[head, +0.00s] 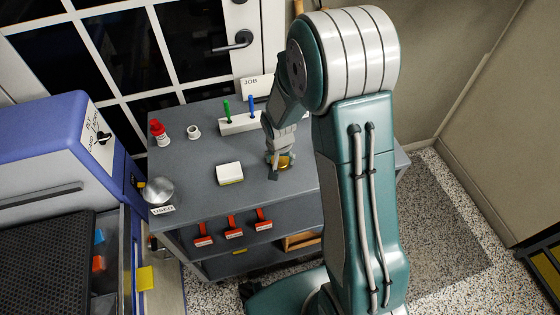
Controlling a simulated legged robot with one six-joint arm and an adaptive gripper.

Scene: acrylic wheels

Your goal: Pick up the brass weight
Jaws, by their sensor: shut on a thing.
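The brass weight (285,162) shows as a small golden piece at the end of my arm, over the grey top of the workbench. My gripper (279,167) is around it and shut on it. The finger facing the camera covers part of the weight. I cannot tell whether the weight touches the bench top or hangs just above it.
Red-handled tools (234,228) hang at the front. A blue-topped machine (50,140) stands left.

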